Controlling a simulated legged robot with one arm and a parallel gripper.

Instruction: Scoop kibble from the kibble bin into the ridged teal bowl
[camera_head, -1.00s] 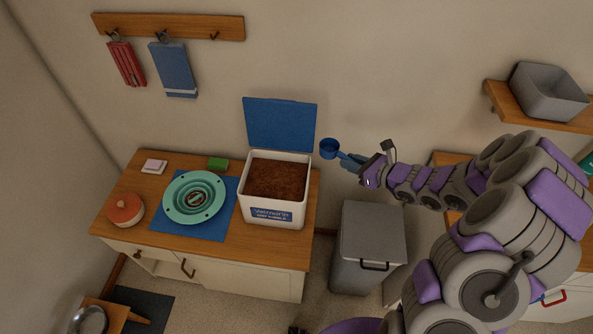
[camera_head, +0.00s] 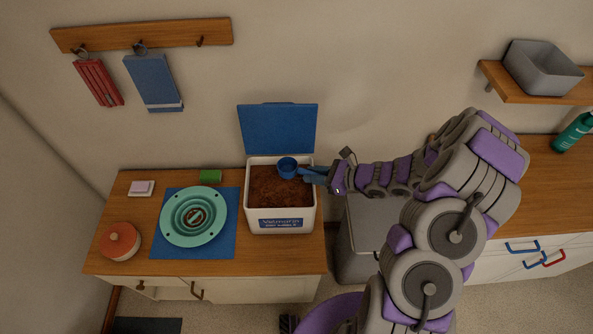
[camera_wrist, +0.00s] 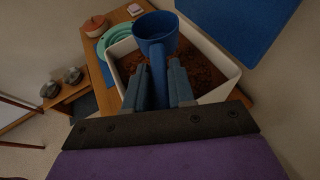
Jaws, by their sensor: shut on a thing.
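The white kibble bin (camera_head: 281,224) stands on the counter with its blue lid (camera_head: 278,129) raised at the back. Brown kibble (camera_head: 272,190) fills much of it. My gripper (camera_head: 314,177) is shut on the handle of a blue scoop (camera_head: 287,168) over the bin's right side. In the wrist view the scoop's cup (camera_wrist: 156,30) is above the kibble (camera_wrist: 196,70), with its handle between the fingers (camera_wrist: 158,84). I cannot tell whether the cup holds kibble.
An orange-lidded pot (camera_head: 120,242) stands left of the bowl. A green block (camera_head: 210,177) and a pale pink-and-white item (camera_head: 141,188) lie at the counter's back. A grey lidded bin (camera_head: 356,262) stands right of the counter.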

